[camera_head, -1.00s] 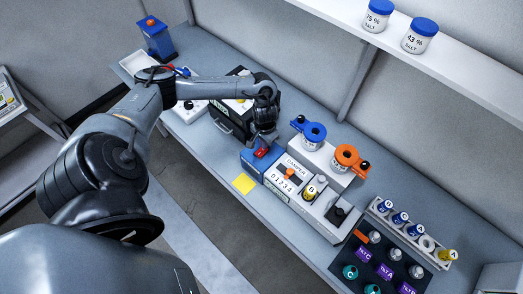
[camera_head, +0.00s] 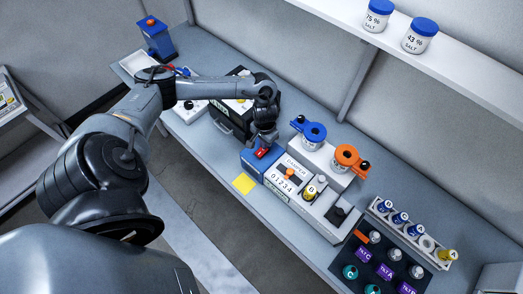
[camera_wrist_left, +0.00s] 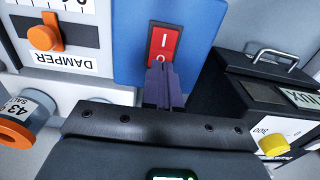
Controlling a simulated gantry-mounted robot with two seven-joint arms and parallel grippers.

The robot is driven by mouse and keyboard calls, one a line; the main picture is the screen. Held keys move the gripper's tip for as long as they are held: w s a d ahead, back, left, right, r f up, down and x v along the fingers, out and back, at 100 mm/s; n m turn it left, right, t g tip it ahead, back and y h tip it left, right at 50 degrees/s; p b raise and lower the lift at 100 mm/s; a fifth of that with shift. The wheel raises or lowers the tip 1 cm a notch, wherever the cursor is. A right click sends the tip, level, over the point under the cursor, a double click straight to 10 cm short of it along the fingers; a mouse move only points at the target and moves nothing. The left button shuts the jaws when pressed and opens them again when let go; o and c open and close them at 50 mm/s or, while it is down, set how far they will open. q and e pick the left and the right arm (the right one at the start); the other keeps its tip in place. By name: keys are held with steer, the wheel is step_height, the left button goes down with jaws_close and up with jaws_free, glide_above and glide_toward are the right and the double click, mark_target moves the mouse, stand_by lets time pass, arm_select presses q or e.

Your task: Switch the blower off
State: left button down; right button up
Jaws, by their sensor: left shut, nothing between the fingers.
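The blower is a blue box (camera_head: 250,164) on the bench, left of the damper panel. Its red rocker switch (camera_head: 262,153) is on top and also shows in the left wrist view (camera_wrist_left: 164,42), marked with a white bar and a circle. My left gripper (camera_head: 264,143) is over the blue box, just behind the switch. In the left wrist view its closed fingertips (camera_wrist_left: 160,72) are at the circle end of the switch and partly cover the circle. I cannot tell whether they touch it. The left gripper is shut and empty. My right gripper is not in view.
The damper panel (camera_head: 273,180) with an orange slider (camera_head: 289,173) stands right of the blower. A black box (camera_head: 230,122) with a handle is close on the other side. Blue and orange clamped jars stand behind. A yellow note (camera_head: 244,184) lies on the front edge.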

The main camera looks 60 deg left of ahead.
arm_select(q)
steer(key=shift+f, duration=0.2)
stand_by(0.3)
steer(key=shift+f+b, duration=0.35)
steer(key=shift+f, duration=0.4)
stand_by(0.3)
steer(key=shift+r+p, duration=0.85)
steer(key=shift+p, duration=0.2)
step_height(320, 180, up, 5)
steer(key=p, duration=0.7)
steer(key=shift+r, duration=0.2)
